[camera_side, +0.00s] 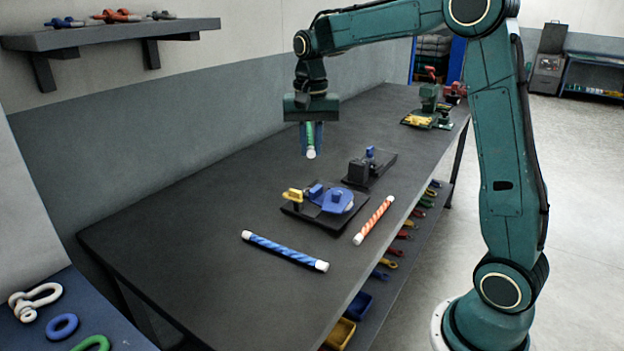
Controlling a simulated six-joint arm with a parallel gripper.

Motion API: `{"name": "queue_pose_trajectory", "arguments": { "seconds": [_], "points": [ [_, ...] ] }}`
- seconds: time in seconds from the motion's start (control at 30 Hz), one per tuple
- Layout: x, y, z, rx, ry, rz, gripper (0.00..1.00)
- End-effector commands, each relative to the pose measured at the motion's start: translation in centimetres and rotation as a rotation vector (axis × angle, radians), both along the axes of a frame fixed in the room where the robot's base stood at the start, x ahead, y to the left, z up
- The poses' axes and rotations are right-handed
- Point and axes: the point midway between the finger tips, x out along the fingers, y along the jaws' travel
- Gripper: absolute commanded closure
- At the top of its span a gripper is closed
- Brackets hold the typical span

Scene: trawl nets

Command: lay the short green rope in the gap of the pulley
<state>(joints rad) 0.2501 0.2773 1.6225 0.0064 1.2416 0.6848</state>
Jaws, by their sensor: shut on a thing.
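My gripper (311,138) is shut on the short green rope (310,135) and holds it above the table, left of the rear black fixture. The rope has a white end (311,154) that points toward the camera. A blue pulley (338,200) sits on a black base plate (298,212) in the middle of the table, with a yellow piece (293,195) at its left. The rope is apart from the pulley, behind and a little left of it. The pulley's gap is too small to make out.
A blue rope (285,250) and an orange-striped rope (374,220) lie on the table near the pulley. A black fixture (364,168) with a blue part stands behind the pulley. Tools (420,121) lie at the far end. The table's left side is clear.

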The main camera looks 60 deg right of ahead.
Motion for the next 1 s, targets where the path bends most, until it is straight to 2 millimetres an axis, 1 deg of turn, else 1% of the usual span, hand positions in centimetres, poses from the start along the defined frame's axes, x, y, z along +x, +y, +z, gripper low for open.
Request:
{"name": "queue_pose_trajectory", "arguments": {
  "seconds": [0.03, 0.3, 0.5, 0.7, 0.87, 1.0],
  "points": [
    [0.6, -0.4, 0.0, -0.001, -0.001, -0.054, 1.00],
    [3.3, -1.9, 0.2, -0.001, -0.001, -0.366, 1.00],
    [4.7, -2.8, 0.2, -0.001, -0.002, -0.540, 1.00],
    [5.3, -3.2, 0.1, -0.001, 0.000, -0.622, 1.00],
    [5.3, -3.3, 0.1, 0.000, -0.001, -0.633, 1.00],
    [5.3, -3.3, -0.3, -0.001, 0.000, -0.631, 1.00]
  ]
}}
